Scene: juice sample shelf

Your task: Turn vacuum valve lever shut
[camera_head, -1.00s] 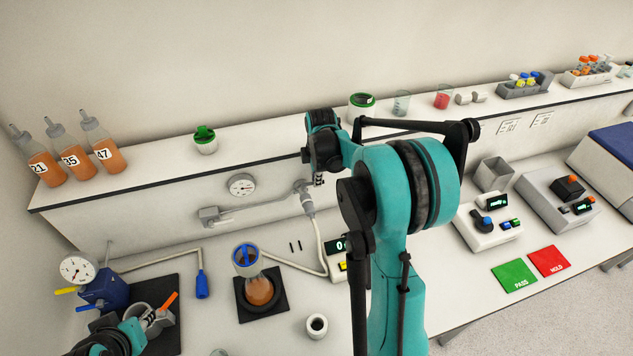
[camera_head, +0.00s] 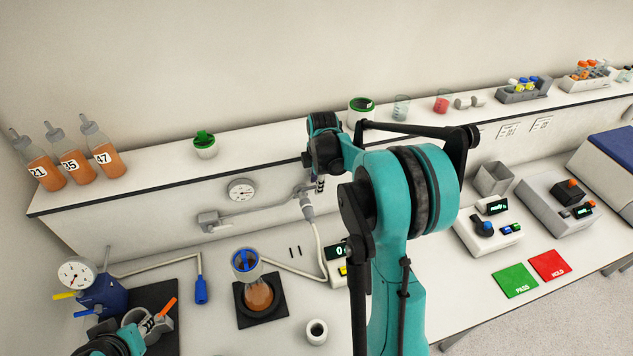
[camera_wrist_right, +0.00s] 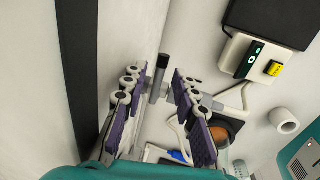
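The vacuum valve (camera_head: 303,190) sits on the grey wall pipe, with a pale hose hanging below it. In the right wrist view, a grey lever with a dark cylindrical end (camera_wrist_right: 158,78) stands between the tips of my right gripper (camera_wrist_right: 158,86). Its purple-padded fingers are apart, with gaps showing beside the lever. In the head view, my right gripper (camera_head: 319,184) is at the valve and mostly hidden by my own wrist and arm. My left gripper (camera_head: 143,328) is at the lower left beside a blue pump (camera_head: 106,297); its fingers are not clear.
A gauge (camera_head: 241,189) is on the wall left of the valve. A flask with orange liquid (camera_head: 259,295) stands on a black pad below. A small white cup (camera_head: 316,332) and a readout box (camera_head: 336,262) are nearby. The shelf edge (camera_head: 180,183) runs above the valve.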

